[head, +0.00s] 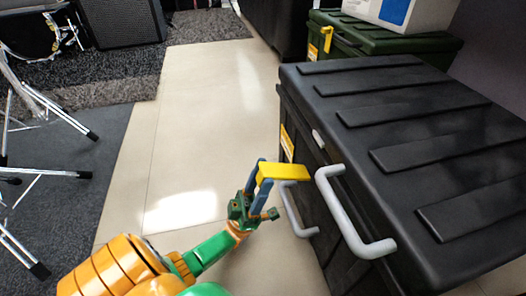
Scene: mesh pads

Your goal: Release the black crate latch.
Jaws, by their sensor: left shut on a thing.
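The black crate (345,100) stands at the right with its ribbed lid down. Its yellow latch (287,172) sticks out to the left from the crate's front side, roughly level. My left gripper (263,180) comes in from the lower left and is shut on the latch's outer end, with its blue fingers at that end. Where the latch joins the crate is hard to make out. My right gripper is not in view.
Grey handles (353,222) stick out from the crate close to my left gripper. A green crate (395,40) with a yellow latch (327,38) stands behind. Metal stand legs (45,172) are at the left. The pale floor (205,110) between is clear.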

